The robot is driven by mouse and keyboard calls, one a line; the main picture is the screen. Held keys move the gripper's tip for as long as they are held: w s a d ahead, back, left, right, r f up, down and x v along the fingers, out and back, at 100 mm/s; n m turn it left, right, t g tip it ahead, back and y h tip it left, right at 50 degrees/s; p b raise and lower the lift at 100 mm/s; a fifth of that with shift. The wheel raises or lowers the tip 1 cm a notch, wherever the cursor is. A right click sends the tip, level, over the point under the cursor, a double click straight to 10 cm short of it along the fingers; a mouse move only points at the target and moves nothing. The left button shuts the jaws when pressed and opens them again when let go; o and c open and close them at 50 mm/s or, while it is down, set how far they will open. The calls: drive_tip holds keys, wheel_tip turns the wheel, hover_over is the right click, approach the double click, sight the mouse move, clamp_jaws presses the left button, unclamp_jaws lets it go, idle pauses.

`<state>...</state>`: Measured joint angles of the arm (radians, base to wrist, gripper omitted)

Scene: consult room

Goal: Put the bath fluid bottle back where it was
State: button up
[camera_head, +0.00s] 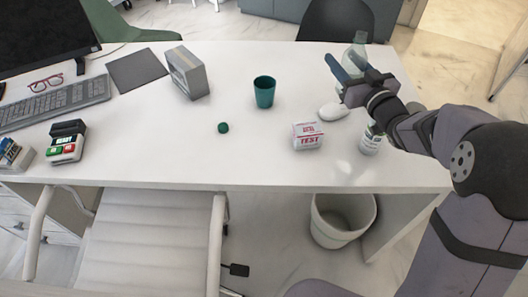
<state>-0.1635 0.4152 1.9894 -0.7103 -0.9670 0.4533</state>
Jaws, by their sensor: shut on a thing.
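My gripper (350,72) is at the far right part of the white desk. It is shut on a clear, pale green bottle (357,50), which I take to be the bath fluid bottle. The bottle looks roughly upright, and its top shows above the fingers. Its lower part is hidden by my gripper, so I cannot tell whether it touches the desk. A white labelled bottle (371,140) stands near the desk's right front, partly hidden by my arm.
On the desk (240,160) are a white rounded object (333,111), a TEST box (307,136), a green cup (264,92), a small green object (223,127) and a grey box (188,73). The front middle is clear. A bin (342,220) stands below.

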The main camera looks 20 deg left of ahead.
drive_tip(key=s+a+r+n+g+y+b, duration=0.1)
drive_tip(key=s+a+n+g+y+b, duration=0.35)
drive_tip(key=s+a, duration=2)
drive_tip(key=w+d+f+m+t+h+p, duration=0.1)
drive_tip(key=w+d+f+m+t+h, duration=0.5)
drive_tip(key=d, duration=0.3)
drive_tip(key=shift+n+g, duration=0.25)
drive_tip(key=shift+w+a+f+b, duration=0.1)
drive_tip(key=shift+w+f+b, duration=0.1)
drive_tip(key=shift+f, duration=1.25)
drive_tip(key=shift+w+d+f+b, duration=0.15)
drive_tip(key=shift+w+f, duration=0.1)
drive_tip(key=shift+f, duration=1.2)
drive_tip(key=shift+w+a+f+b, duration=0.15)
drive_tip(key=shift+w+f, duration=0.05)
drive_tip(key=shift+f, duration=1.25)
drive_tip(key=shift+f, duration=0.2)
drive_tip(key=o, duration=1.2)
drive_tip(key=shift+c, duration=0.2)
